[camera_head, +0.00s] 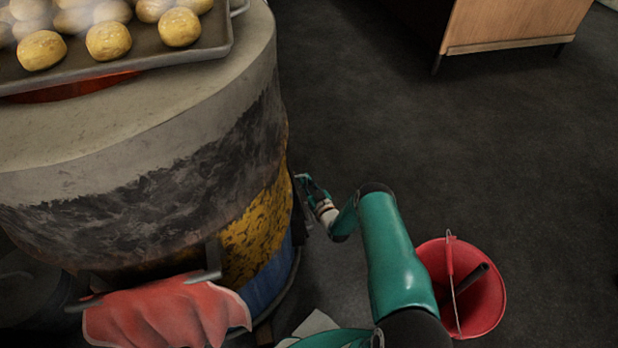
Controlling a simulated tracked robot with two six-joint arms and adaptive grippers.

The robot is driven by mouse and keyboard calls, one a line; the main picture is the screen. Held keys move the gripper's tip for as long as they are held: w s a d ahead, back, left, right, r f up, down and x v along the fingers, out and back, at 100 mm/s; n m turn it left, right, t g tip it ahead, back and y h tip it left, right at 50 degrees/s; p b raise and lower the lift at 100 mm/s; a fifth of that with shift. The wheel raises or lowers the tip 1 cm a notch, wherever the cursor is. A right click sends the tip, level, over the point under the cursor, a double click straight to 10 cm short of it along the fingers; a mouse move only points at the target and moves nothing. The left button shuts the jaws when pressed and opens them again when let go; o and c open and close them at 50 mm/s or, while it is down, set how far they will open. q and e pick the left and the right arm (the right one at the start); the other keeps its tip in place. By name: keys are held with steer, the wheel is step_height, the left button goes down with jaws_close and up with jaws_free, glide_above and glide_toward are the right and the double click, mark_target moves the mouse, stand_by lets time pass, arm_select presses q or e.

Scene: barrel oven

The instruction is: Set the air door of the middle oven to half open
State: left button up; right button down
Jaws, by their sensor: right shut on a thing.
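The barrel oven (140,215) stands at the left, with a grey top, a scorched dark band and a yellow and blue lower side. My right gripper (302,182) is low at the oven's right side, small in the view. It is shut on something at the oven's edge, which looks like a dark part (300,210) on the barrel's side. I cannot make out the air door or how far open it is; the barrel's curve hides that side. My left gripper is not in view.
A tray (150,58) of round potatoes or buns sits on the oven top. A red cloth (165,316) hangs on a bar at the oven's front. A red bucket (490,305) stands on the floor at the right. A wooden cabinet (515,22) is at the back. The dark floor between is clear.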

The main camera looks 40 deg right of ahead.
steer(key=shift+f, duration=0.1)
steer(key=c, duration=1.2)
jaws_free()
steer(key=v, duration=1.2)
